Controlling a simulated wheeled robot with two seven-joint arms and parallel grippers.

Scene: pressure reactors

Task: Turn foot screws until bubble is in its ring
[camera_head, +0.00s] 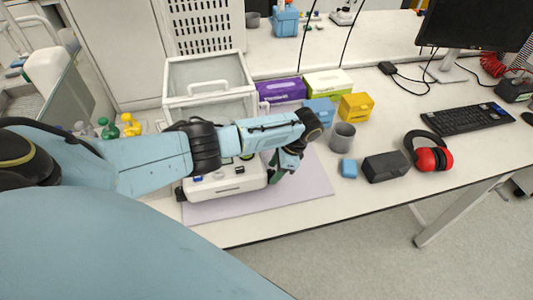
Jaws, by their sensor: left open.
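A white analytical balance (225,186) with a glass draft shield (207,75) stands on a pale lilac mat (310,183). A dark foot screw (180,194) shows at its front left corner. My left arm crosses in front of the balance and hides much of its middle. My left gripper (275,177) points down beside the balance's front right corner, and its jaws are open. The foot screw on that side is hidden or too small to make out. I cannot make out the bubble or its ring. My right gripper is out of view.
A grey cup (342,137), a blue block (349,169), a black box (386,167) and red earmuffs (430,155) stand right of the mat. Purple (281,91) and green (328,84) boxes are behind. Bottles (131,125) stand left. The front table strip is clear.

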